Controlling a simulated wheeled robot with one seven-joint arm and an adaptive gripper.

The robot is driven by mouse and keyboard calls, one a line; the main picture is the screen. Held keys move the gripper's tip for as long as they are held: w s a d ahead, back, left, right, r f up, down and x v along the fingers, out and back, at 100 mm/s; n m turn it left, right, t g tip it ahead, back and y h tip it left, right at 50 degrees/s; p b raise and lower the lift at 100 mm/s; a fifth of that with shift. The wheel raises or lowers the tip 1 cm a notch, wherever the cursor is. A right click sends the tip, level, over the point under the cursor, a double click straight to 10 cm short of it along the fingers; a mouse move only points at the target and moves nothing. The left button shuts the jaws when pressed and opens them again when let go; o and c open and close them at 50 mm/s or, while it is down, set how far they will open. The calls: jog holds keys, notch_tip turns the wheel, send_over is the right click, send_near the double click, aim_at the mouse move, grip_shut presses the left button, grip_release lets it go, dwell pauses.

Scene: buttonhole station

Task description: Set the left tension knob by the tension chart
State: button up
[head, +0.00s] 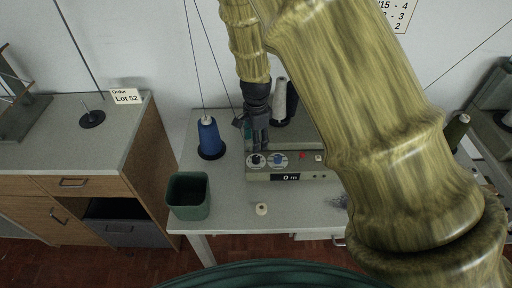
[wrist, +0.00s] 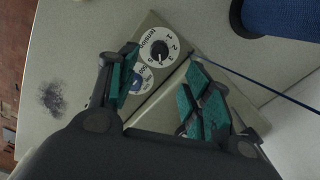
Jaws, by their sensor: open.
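The left tension knob (head: 256,161) is a black knob on a white dial at the left end of the machine (head: 310,159). In the wrist view the knob (wrist: 160,55) shows numbers 1 to 5 and the word "Tension"; its exact setting is too small to tell. A blue-and-white dial (head: 278,161) sits beside it, partly hidden by a finger in the wrist view (wrist: 142,78). My gripper (head: 258,140) is open and empty above and behind the knob; its fingers (wrist: 165,90) are apart. The chart (head: 396,14) is cropped, showing "/15 - 4", "- 3", "- 2".
A blue thread spool (head: 209,138) stands left of the machine, its thread running up. A green bin (head: 188,196) stands at the table's (head: 235,212) front left, and a small cream spool (head: 262,209) in front. The machine's display (head: 290,177) reads "0 m". A card (head: 126,97) reads "Order Lot 52".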

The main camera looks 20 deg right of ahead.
notch_tip(320, 180, up, 3)
dwell(0.3)
dwell(0.4)
